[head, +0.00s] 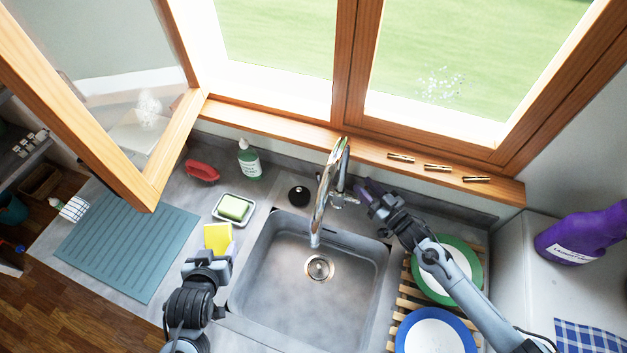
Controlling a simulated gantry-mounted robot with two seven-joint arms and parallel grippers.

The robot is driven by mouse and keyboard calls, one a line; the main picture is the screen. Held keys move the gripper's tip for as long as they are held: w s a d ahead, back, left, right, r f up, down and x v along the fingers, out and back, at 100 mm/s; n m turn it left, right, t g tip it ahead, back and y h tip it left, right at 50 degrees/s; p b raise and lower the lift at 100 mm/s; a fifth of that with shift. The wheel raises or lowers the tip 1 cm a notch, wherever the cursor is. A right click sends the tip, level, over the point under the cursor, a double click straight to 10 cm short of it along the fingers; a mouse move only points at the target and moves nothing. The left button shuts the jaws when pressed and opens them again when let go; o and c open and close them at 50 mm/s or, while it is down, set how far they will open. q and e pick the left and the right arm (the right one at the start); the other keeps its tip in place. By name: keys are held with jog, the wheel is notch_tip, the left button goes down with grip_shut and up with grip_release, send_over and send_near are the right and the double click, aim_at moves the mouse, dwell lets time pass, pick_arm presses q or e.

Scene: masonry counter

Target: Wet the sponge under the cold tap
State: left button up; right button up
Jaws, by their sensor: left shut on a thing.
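The yellow sponge (218,236) is upright in my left gripper (213,252), over the counter just left of the sink. My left gripper is shut on it. The chrome tap (322,195) stands behind the sink (290,285), its spout over the basin. I can make out no stream of water below it. My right gripper (364,193) is just right of the tap's base, close to its handles (341,200). Whether it touches a handle, and whether its jaws are open, I cannot tell.
A green soap bar lies in a white dish (220,217) behind the sponge. A soap bottle (249,160), red brush (202,171) and black plug (298,196) stand or lie near the window. A rack with plates (434,333) is right of the sink. The drying mat (125,240) is clear.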

jog(key=shift+w+a, duration=0.1)
jog(key=shift+w, duration=0.05)
grip_shut()
